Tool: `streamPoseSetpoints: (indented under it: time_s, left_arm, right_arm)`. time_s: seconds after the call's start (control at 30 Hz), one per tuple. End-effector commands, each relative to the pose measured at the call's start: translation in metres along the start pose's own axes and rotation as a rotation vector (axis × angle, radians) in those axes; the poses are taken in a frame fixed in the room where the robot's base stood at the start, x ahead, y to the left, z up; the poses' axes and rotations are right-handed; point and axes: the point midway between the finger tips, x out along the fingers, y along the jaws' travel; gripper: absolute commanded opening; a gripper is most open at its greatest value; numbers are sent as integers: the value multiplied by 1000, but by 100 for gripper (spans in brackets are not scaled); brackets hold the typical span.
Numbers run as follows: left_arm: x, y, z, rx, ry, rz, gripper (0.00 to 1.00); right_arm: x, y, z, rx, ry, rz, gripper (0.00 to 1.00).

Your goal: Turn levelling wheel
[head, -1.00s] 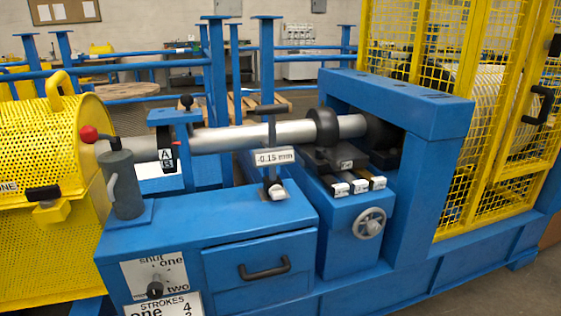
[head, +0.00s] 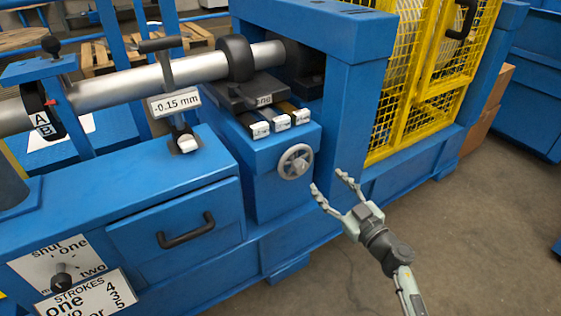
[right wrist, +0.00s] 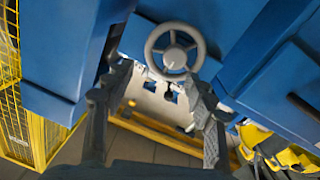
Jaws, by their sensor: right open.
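The levelling wheel (head: 295,161) is a small grey spoked handwheel on the front of a blue block under the shaft. In the right wrist view the wheel (right wrist: 175,51) is at the top middle, ahead of the fingertips. My right gripper (head: 329,184) is open and empty, just right of and below the wheel in the head view, apart from it. In the right wrist view its two fingers (right wrist: 160,93) are spread with a gap between them. A label reading -0.15 mm (head: 175,103) stands left of the wheel. My left gripper is not in view.
A drawer with a black handle (head: 186,231) is left of the wheel, and a knob (head: 62,281) is farther left. A blue upright (head: 352,115) and yellow mesh guard (head: 425,100) stand to the right. Floor (head: 480,240) at right is free.

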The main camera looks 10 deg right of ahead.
Motion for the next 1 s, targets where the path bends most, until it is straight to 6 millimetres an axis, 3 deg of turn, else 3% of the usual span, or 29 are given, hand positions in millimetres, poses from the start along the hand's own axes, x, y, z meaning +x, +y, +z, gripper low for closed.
streamPoseSetpoints:
  time_s: [0.17,0.6,1.0]
  left_arm:
    - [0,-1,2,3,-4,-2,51]
    - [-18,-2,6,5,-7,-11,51]
    - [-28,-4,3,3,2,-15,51]
  right_arm:
    - [9,-16,3,7,-4,-79,56]
    - [72,-21,4,7,-3,-79,56]
    - [81,-21,3,7,-4,-79,56]
